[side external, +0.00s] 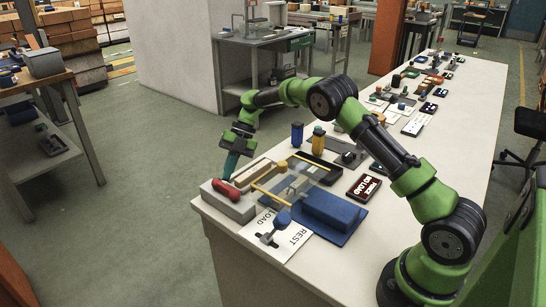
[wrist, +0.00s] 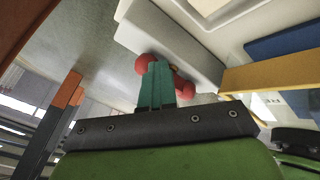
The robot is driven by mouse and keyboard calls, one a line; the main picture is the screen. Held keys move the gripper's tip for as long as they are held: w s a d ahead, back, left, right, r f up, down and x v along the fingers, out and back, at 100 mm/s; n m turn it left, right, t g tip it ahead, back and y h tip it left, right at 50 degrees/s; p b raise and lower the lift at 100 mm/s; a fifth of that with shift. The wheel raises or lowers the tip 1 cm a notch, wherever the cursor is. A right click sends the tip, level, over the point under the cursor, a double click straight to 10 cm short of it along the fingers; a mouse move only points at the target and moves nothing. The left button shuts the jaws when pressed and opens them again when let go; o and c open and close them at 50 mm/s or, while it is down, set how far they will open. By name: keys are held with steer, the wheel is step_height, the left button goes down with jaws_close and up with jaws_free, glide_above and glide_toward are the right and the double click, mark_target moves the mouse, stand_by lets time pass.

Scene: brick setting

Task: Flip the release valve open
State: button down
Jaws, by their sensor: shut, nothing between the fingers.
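A red bar with rounded ends (side external: 222,187) lies along the light grey block (side external: 238,208) at the table's near left corner. It may be the release valve's handle; no label shows. My gripper (side external: 229,168) is shut and empty, pointing down at the bar. In the wrist view my teal fingers (wrist: 156,85) are together and overlap the middle of the red bar (wrist: 182,86), hiding part of it. I cannot tell whether they touch it. The block (wrist: 172,45) shows behind the bar there.
Yellow bars (side external: 266,195) and a clear plate stand right of the block. A blue block (side external: 328,211) sits on a blue base. A white sheet (side external: 297,238) reads LOAD and REST. Blue (side external: 297,134) and yellow (side external: 318,138) bottles stand behind. Floor is open left of the table.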

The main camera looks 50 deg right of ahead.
steer(key=shift+w+a, duration=0.2)
stand_by(0.5)
steer(key=d, duration=0.1)
steer(key=s+d, duration=0.1)
steer(key=d, duration=0.2)
steer(key=shift+s+d, duration=0.1)
steer(key=shift+s, duration=0.3)
steer(key=w+v, duration=0.1)
steer(key=v, duration=0.8)
steer(key=shift+r, duration=0.4)
steer(key=shift+w+d, duration=0.1)
steer(key=shift+w, duration=0.05)
